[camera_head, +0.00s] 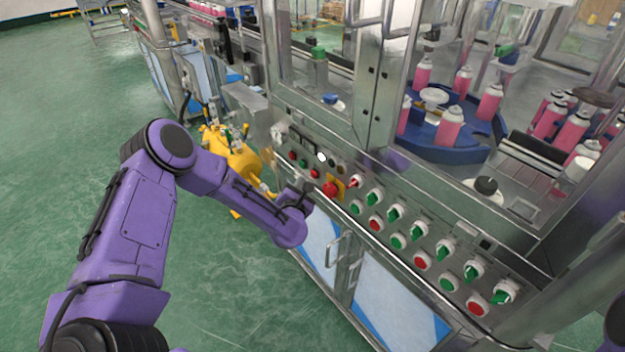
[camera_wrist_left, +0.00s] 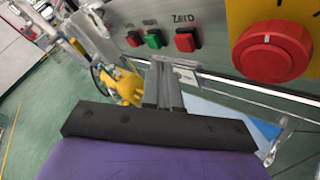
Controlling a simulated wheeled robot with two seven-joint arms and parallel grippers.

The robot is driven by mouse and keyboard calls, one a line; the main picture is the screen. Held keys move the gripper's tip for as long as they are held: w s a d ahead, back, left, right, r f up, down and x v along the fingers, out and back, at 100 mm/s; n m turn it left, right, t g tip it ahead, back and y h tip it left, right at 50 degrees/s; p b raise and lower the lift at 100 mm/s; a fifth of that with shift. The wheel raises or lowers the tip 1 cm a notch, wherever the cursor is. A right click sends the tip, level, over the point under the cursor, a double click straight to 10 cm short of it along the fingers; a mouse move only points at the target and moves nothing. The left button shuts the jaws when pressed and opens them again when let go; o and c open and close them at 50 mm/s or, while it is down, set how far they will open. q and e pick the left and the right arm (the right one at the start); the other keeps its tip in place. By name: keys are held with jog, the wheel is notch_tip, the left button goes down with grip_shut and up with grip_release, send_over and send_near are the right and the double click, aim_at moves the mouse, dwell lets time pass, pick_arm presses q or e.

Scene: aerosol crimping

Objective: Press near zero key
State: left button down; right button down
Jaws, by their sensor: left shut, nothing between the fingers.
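The zero key is a small red square button (camera_wrist_left: 187,40) under the printed word ZERO on the grey panel in the left wrist view. In the head view it is the small red button (camera_head: 315,173) to the upper left of the large red knob. My left gripper (camera_wrist_left: 162,66) is shut and empty, its fingertips just below the row of small buttons and slightly left of the zero key. The tips appear apart from the key. In the head view, my left gripper (camera_head: 301,184) is close to the panel and partly hidden by its wrist. My right gripper is out of view.
A large red knob (camera_wrist_left: 272,52) on a yellow plate is right of the key. A green button (camera_wrist_left: 155,39) and another red button (camera_wrist_left: 133,38) are left of it. Green and red controls (camera_head: 398,241) continue along the panel. Yellow equipment (camera_head: 230,150) stands beside the machine.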

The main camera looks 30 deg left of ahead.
pick_arm(q)
jog(key=shift+w+d, duration=0.25)
jog(key=shift+w, duration=0.3)
dwell(1.6)
jog(key=shift+w+d+b, duration=0.2)
jog(key=shift+w+b, duration=0.2)
jog(key=shift+b, duration=0.15)
jog(key=shift+w+d+b, duration=0.1)
jog(key=shift+w+b, duration=0.25)
dwell(0.4)
jog(key=shift+s+a, duration=0.3)
jog(key=shift+s, duration=0.45)
